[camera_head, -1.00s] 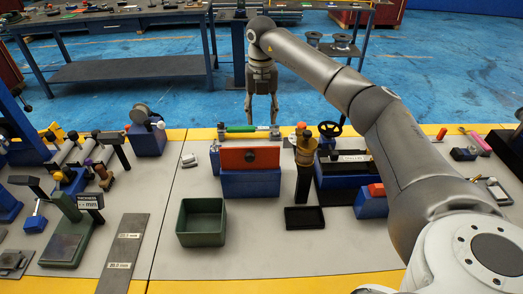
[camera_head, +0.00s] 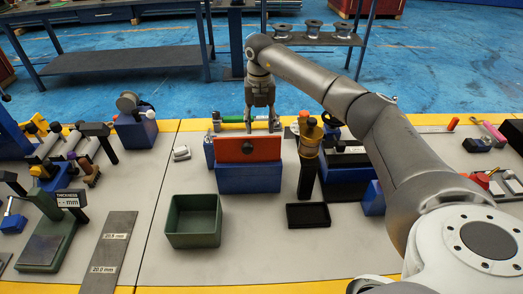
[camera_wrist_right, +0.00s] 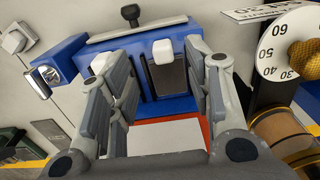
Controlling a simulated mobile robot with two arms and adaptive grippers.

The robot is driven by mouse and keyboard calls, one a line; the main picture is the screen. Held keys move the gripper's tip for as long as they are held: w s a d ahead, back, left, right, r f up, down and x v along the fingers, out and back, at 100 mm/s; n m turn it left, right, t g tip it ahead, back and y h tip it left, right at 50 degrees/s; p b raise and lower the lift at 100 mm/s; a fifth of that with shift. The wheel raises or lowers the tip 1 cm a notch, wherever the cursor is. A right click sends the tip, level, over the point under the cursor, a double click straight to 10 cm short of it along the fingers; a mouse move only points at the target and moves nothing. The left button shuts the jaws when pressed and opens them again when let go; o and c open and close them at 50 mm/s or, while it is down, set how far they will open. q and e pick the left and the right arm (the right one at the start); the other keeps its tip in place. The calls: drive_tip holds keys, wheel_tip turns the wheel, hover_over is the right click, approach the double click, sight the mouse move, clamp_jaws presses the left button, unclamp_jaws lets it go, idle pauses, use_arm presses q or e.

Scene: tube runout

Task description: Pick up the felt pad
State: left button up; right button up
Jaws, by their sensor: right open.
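My right gripper (camera_head: 260,124) is above the far edge of the bench, behind the red plate on the blue block, with its fingers pointing down. In the right wrist view its two fingers (camera_wrist_right: 160,64) are open and apart, with nothing held. Between them show a small white rounded piece (camera_wrist_right: 163,50) against a dark panel and a pale flat rectangle (camera_wrist_right: 165,138) with a red edge. I cannot tell for sure which thing is the felt pad. My left gripper is not in view.
The red plate (camera_head: 247,149) stands just in front of the gripper. A brown and black upright tool (camera_head: 309,145) stands to its right. A green bin (camera_head: 193,238) and a black tray (camera_head: 308,223) lie nearer. The bench between bin and grey gauge plate (camera_head: 108,250) is clear.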

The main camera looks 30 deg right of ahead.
drive_tip(key=shift+s+d+f+p, duration=0.1)
drive_tip(key=shift+f+p, duration=0.1)
drive_tip(key=shift+f, duration=1.15)
drive_tip(key=shift+s+f+p, duration=0.1)
drive_tip(key=shift+f+p, duration=0.05)
drive_tip(key=shift+f, duration=1.2)
clamp_jaws()
drive_tip(key=shift+r, duration=0.15)
wheel_tip(320, 180, up, 18)
drive_tip(key=shift+b, duration=0.45)
drive_tip(key=c, duration=0.7)
unclamp_jaws()
clamp_jaws()
